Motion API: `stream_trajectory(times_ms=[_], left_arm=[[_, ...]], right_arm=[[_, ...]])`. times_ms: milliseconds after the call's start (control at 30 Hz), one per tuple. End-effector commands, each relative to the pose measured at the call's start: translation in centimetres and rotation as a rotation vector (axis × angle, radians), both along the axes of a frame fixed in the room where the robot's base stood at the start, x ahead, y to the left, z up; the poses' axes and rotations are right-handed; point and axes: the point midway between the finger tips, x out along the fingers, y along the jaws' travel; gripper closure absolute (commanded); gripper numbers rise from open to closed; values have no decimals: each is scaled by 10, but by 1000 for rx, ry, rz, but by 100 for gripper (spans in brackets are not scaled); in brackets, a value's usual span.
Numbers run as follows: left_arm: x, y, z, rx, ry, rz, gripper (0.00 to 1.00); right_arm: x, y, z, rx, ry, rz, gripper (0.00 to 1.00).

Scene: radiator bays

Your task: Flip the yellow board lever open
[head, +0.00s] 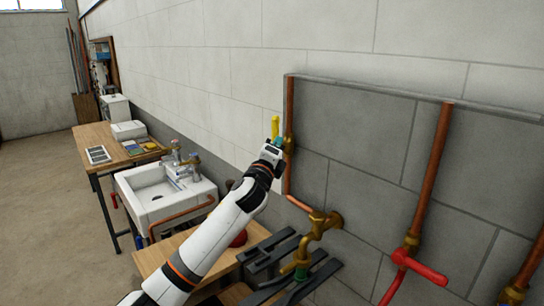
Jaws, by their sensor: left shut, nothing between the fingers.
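The yellow board lever (275,125) stands upright beside a vertical copper pipe (290,103) at the left edge of the grey board (352,135). My left arm comes up from the bottom left. My left gripper (278,143) is shut and empty, at the lower end of the yellow lever. I cannot tell whether it touches the lever. The gripper and wrist hide the lever's base and part of its valve. My right gripper is not in view.
A brass tap (317,228) and a red lever valve (415,266) on another copper pipe (433,165) stick out to the right. A white sink (150,191) and a wooden bench (96,136) stand at the left. Open floor (38,190) lies further left.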

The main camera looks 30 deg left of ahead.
Motion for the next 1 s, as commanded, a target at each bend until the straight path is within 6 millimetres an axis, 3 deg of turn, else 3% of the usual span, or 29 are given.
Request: stream_trajectory(times_ms=[100, 333, 1000], left_arm=[[-20, -6, -3, 3, -2, -2, 100], [-43, -12, -1, 2, -1, -1, 100], [-47, -15, -7, -17, 9, -5, 100]], right_arm=[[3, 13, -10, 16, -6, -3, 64], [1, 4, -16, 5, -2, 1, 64], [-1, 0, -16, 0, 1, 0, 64]])
